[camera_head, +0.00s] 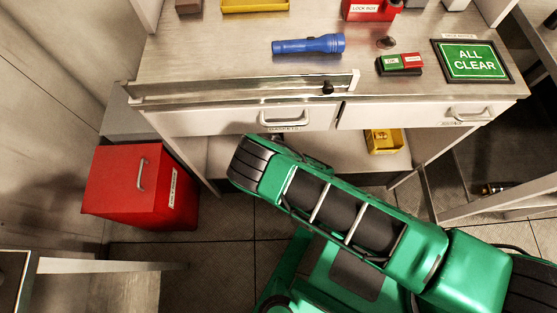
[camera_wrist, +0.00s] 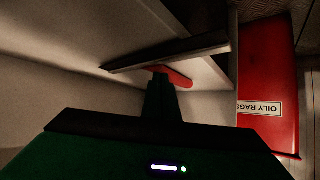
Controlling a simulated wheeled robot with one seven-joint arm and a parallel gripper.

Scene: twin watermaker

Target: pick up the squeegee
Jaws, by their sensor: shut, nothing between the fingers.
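What looks like the squeegee shows in the wrist view as a long dark bar with a short red handle-like piece (camera_wrist: 178,77). It lies against pale panels, and I cannot tell exactly what it rests on. My gripper (camera_wrist: 160,78) is shut and empty, its dark fingers reaching toward the red piece and overlapping its near end in the picture. I cannot tell whether they touch. In the head view my arm reaches to the front of the bench, and the fingers are hidden there. I cannot make out the squeegee for certain in that view.
The red oily-rags bin (camera_head: 130,185) stands left of the bench and also shows in the wrist view (camera_wrist: 268,80). White drawers (camera_head: 240,119) sit above an open shelf with a yellow bin (camera_head: 384,141). A blue flashlight (camera_head: 308,45) and an ALL CLEAR sign (camera_head: 472,61) are on top.

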